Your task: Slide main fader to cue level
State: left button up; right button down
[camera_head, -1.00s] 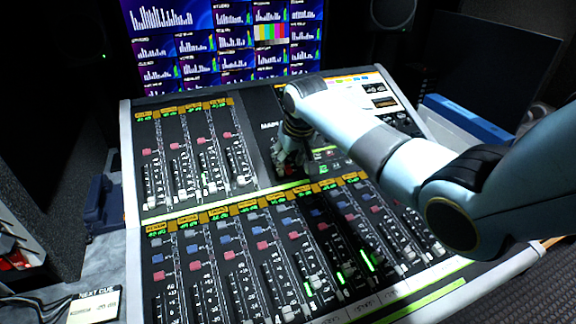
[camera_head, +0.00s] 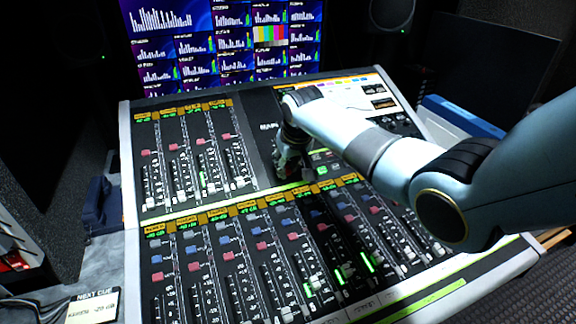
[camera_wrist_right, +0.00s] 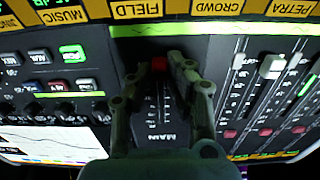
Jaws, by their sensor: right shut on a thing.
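The mixing console (camera_head: 262,187) fills the middle of the head view. In the head view my right gripper (camera_head: 291,166) reaches down to the panel and hides the fader. A NEXT CUE card (camera_head: 93,306) reads about -20 dB. My left gripper is out of view.
Channel faders (camera_head: 208,180) stand left of my right gripper, and a lower bank of faders (camera_head: 290,262) lies on its near side. Buttons and knobs (camera_wrist_right: 68,83) sit beside the main track. Monitors (camera_head: 225,40) stand behind the console.

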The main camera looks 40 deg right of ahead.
aim_at(290, 181)
jog(key=w, duration=0.1)
jog(key=b, duration=0.1)
jog(key=w+r, duration=0.1)
jog(key=shift+w+d, duration=0.3)
jog(key=shift+w, duration=0.05)
jog(key=shift+w+r, duration=0.2)
jog(key=shift+w, duration=0.1)
jog(key=c, duration=1.3)
grip_release()
jog(key=shift+r, duration=0.1)
jog(key=v, duration=1.1)
jog(key=shift+s+r, duration=0.3)
jog(key=shift+r, duration=0.05)
